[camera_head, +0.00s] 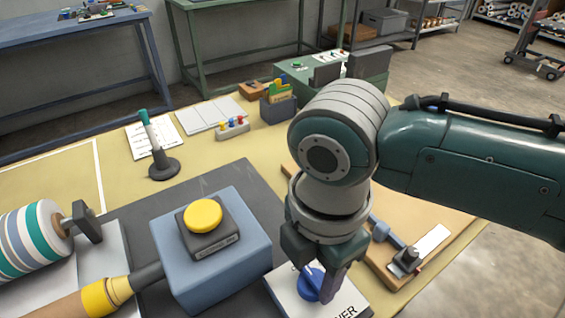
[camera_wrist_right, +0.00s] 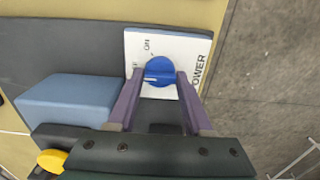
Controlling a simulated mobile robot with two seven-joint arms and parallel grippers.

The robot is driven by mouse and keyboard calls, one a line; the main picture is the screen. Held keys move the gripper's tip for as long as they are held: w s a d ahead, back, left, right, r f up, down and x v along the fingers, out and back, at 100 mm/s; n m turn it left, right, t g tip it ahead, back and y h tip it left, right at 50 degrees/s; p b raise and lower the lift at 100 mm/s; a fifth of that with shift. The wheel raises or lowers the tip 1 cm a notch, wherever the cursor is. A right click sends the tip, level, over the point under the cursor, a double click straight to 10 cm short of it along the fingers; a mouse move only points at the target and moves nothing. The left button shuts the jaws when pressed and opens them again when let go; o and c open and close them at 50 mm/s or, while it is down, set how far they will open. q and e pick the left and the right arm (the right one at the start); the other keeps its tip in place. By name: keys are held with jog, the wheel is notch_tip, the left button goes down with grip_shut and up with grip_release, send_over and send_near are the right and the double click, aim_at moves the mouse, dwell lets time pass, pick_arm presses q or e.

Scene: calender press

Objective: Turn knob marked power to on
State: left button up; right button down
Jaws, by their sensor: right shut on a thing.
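The blue knob (camera_head: 311,284) sits on a white plate (camera_head: 345,299) marked POWER, at the bottom centre of the head view. In the right wrist view the knob (camera_wrist_right: 159,70) is between the two purple fingers of my right gripper (camera_wrist_right: 160,78), which is shut on its sides. The word ON is readable on the plate (camera_wrist_right: 190,48) just above the knob; another label to its left is mostly hidden. I cannot clearly tell where the knob's pointer sits. My right gripper (camera_head: 322,285) reaches down from above in the head view. My left gripper is not in view.
A blue box with a yellow push button (camera_head: 203,215) stands close left of the knob. A striped roller (camera_head: 30,240) lies at far left. A board with a lever (camera_head: 405,258) is to the right.

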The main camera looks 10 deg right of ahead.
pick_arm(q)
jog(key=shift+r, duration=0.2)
pick_arm(e)
jog(key=m+p, duration=0.2)
jog(key=shift+r+m, duration=0.2)
jog(key=shift+m, duration=0.1)
jog(key=m+p, duration=0.2)
jog(key=shift+m, duration=0.3)
jog(key=m+p, duration=0.1)
jog(key=m, duration=0.2)
jog(key=shift+f+p, duration=0.1)
jog(key=shift+p, duration=0.3)
pick_arm(q)
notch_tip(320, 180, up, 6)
jog(key=p, duration=0.1)
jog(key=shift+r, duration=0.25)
pick_arm(e)
jog(key=shift+m, duration=1.8)
jog(key=shift+f, duration=0.1)
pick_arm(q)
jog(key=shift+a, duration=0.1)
pick_arm(e)
jog(key=shift+c, duration=1.6)
grip_release()
